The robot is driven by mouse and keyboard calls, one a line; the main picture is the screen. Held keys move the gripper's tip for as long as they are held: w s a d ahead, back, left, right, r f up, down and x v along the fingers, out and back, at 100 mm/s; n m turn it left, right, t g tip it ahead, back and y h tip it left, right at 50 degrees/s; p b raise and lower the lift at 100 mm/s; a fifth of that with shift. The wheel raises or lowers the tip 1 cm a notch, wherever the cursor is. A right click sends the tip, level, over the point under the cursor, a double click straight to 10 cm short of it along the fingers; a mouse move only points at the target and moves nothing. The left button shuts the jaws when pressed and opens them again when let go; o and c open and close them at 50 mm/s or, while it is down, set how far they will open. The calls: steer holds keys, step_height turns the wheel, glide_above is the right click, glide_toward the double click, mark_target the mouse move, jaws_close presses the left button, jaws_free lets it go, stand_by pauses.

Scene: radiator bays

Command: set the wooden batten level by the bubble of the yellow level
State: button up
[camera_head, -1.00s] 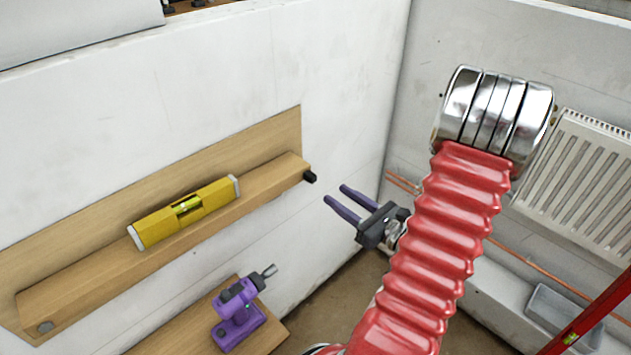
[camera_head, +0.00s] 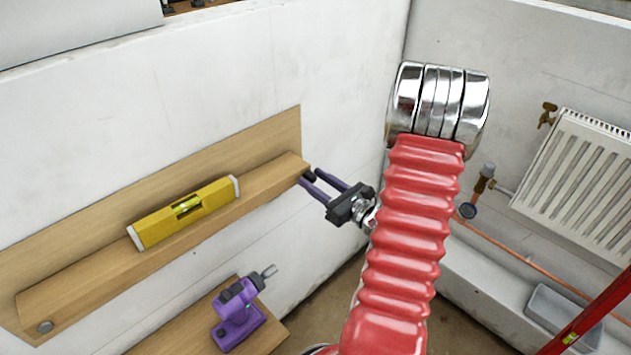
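The wooden batten (camera_head: 90,280) runs along a wider board (camera_head: 250,140) on the left wall. In the picture its right end sits higher. A round grey fixing (camera_head: 45,326) shows at its left end. The yellow level (camera_head: 160,224) lies on top of the batten. Its green-yellow vial (camera_head: 187,207) faces up, but the bubble is too small to read. A small black knob (camera_head: 309,175) sticks out at the batten's right end. My gripper (camera_head: 309,177) has its purple fingers apart, tips at either side of the knob; contact cannot be told.
A purple drill (camera_head: 237,314) stands on a wooden surface (camera_head: 180,325) below the batten. A white radiator (camera_head: 580,185), copper pipe (camera_head: 530,263) and grey tray (camera_head: 560,315) are at the right. A red bar with a vial (camera_head: 600,310) leans in the lower right corner.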

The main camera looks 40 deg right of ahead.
steer(key=shift+c, duration=0.7)
jaws_close()
